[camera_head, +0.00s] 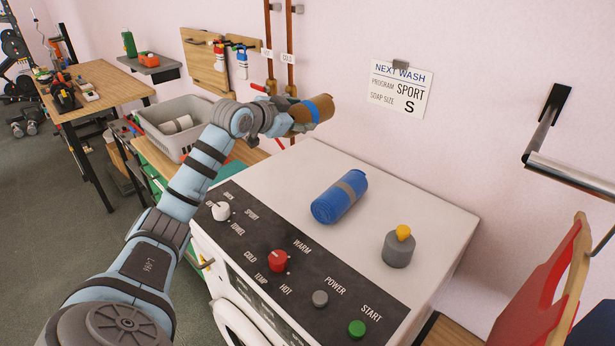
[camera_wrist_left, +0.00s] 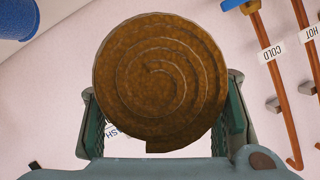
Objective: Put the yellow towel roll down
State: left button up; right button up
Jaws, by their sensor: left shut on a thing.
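In the left wrist view the roll's spiral end (camera_wrist_left: 160,75) faces the camera, between the two fingers (camera_wrist_left: 163,115). My right gripper is not in view.
A grey knob-like container with a yellow cap (camera_head: 398,250) stands on the machine top at right. A grey basket (camera_head: 160,115) with a whitish roll is at left on a wooden bench. Copper pipes (camera_head: 289,60) run down the wall. The machine top left of the blue roll is clear.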

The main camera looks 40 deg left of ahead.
aim_at(300, 182)
pick_arm(q)
notch_tip(300, 182, down, 16)
jog(key=shift+r, duration=0.1)
jog(key=o, duration=0.8)
jog(key=shift+f+b, duration=0.2)
jog(key=shift+b, duration=0.1)
jog(key=o, duration=0.5)
jog(key=shift+r, duration=0.1)
